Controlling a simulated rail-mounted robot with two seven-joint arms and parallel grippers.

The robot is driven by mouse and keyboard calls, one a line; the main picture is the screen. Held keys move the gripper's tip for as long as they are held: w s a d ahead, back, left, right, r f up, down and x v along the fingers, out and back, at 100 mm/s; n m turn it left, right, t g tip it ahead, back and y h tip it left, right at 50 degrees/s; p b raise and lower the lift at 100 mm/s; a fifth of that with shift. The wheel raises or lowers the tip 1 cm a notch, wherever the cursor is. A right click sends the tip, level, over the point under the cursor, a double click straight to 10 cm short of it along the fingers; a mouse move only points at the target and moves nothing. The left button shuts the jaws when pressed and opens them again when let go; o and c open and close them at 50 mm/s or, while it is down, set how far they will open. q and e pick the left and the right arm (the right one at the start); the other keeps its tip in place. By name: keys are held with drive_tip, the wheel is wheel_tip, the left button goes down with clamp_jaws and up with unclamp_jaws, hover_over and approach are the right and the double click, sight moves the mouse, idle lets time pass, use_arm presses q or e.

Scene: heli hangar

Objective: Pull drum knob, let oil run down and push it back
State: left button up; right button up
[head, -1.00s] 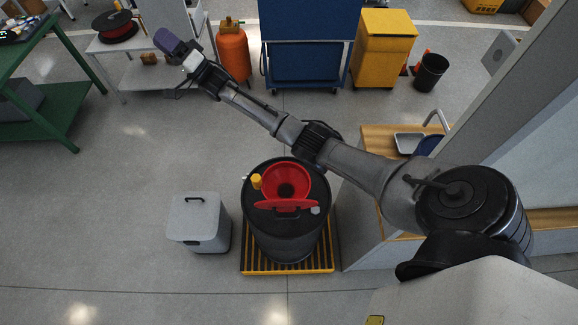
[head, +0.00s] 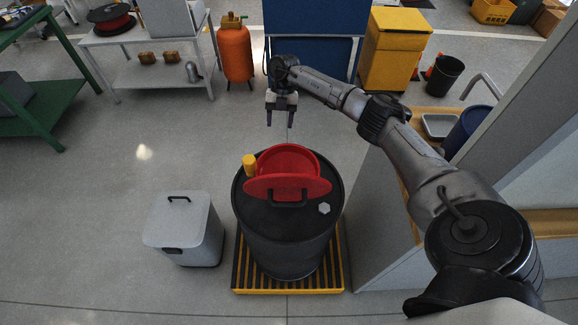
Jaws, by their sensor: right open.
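A black drum (head: 290,245) stands upright. A red funnel (head: 290,155) sits on its top, with a red lid (head: 265,188) on the near side, tilted up and bearing a black handle. A yellow knob (head: 249,164) stands at the left of the funnel, and a pale hexagonal cap (head: 323,208) lies on the right of the drum top. No oil is visible. My right gripper (head: 282,122) is open and empty, fingers pointing down, appearing just beyond the drum and apart from it. My left gripper is not in view.
The drum stands on a yellow slatted pallet (head: 238,285). A grey bin (head: 180,225) is to its left, a counter with a sink tray (head: 438,125) to its right. An orange gas cylinder (head: 234,55), blue cart (head: 313,20) and yellow cabinet (head: 393,55) stand behind.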

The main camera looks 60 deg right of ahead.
drive_tip(key=shift+g+h, duration=0.3)
drive_tip(key=shift+h, duration=0.2)
drive_tip(key=b+x, duration=0.1)
drive_tip(key=x, duration=0.3)
drive_tip(key=s+d+b+x, duration=0.1)
drive_tip(key=x, duration=0.4)
drive_tip(key=d+x, duration=0.1)
drive_tip(key=x, duration=0.4)
drive_tip(key=shift+s+d+f+b, duration=0.15)
drive_tip(key=shift+s+f+b, duration=0.15)
drive_tip(key=shift+f+b, duration=0.15)
drive_tip(key=c, duration=0.4)
clamp_jaws()
